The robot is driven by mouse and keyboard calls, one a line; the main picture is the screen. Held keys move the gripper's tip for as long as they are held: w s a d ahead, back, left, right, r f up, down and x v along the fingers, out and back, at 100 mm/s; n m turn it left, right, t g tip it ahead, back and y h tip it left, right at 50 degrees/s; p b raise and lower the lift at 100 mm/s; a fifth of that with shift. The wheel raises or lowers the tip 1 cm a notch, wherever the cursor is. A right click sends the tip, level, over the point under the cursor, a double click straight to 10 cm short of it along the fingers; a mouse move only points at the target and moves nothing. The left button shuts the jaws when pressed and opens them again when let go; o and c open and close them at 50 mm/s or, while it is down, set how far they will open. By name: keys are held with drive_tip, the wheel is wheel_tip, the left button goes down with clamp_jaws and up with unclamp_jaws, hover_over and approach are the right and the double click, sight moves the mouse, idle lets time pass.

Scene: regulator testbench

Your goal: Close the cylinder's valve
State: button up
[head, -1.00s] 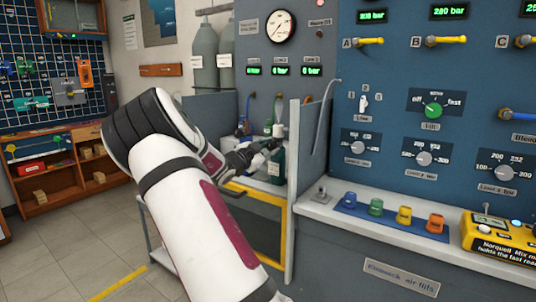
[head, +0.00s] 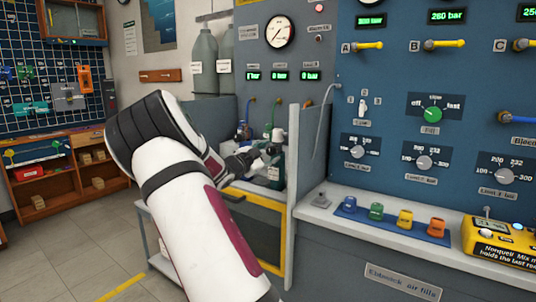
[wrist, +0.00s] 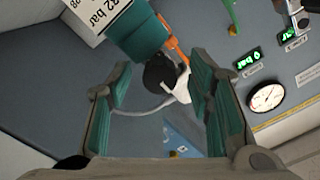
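The teal cylinder (head: 275,172) stands in the filling bay left of the panel, mostly hidden behind my arm in the head view. In the wrist view the cylinder (wrist: 138,35) shows at the top with a white label reading bar. Its valve has a black round knob (wrist: 159,74) with a white part beside it and an orange piece behind. My gripper (wrist: 157,80) is open, its teal-padded fingers on either side of the knob with gaps visible. Contact cannot be made out. In the head view my gripper (head: 258,158) is small beside the cylinder's top.
A grey partition (head: 308,150) stands right of the bay. The blue panel (head: 380,90) carries yellow-handled valves and dials. A tray (head: 390,222) of coloured knobs and a yellow analyser (head: 500,240) lie on the counter. Grey tall cylinders (head: 204,65) stand behind the bay.

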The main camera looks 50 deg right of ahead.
drive_tip(key=shift+a, duration=0.1)
drive_tip(key=s+a, duration=0.1)
drive_tip(key=a, duration=1)
drive_tip(key=shift+a, duration=0.4)
